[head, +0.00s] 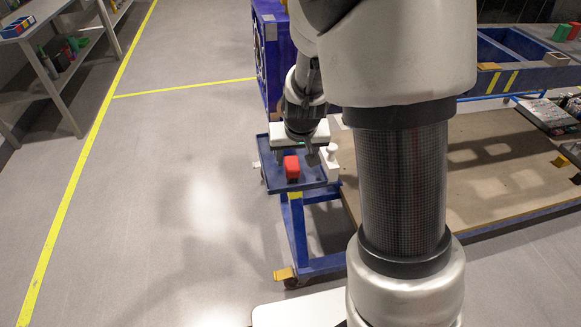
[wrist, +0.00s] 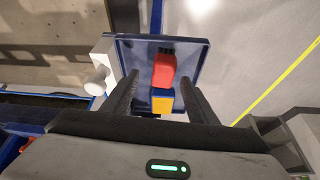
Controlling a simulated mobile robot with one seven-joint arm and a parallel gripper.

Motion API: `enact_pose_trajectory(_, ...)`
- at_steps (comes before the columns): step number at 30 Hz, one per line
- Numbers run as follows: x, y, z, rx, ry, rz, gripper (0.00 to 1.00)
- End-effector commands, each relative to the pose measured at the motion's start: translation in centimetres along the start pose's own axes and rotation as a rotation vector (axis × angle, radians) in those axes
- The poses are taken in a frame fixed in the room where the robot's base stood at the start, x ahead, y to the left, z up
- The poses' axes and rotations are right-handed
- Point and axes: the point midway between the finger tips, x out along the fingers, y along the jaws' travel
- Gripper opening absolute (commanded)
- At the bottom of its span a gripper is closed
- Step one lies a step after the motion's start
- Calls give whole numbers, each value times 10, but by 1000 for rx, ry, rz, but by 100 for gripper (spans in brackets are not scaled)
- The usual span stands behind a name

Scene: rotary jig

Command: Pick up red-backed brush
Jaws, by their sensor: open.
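The red-backed brush (head: 291,167) lies in a shallow dark blue tray (head: 315,181) on top of a blue cart. In the wrist view the brush (wrist: 163,72) shows its red back, with dark bristles at its upper end. In the wrist view my gripper (wrist: 160,78) is open, one finger on each side of the brush, with nothing held. How far the fingertips are above the brush is hard to tell.
A white block with a knob (head: 330,158) stands at the tray's right edge. A tall blue cabinet (head: 272,50) stands behind. Left floor is clear.

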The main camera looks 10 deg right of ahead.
Motion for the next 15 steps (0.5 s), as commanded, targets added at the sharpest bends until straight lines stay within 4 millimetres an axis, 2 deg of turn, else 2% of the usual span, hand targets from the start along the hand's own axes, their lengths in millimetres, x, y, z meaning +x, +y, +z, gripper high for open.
enact_pose_trajectory(9,45,-5,-2,0,-2,1,53)
enact_pose_trajectory(15,50,-6,-3,0,-1,0,53)
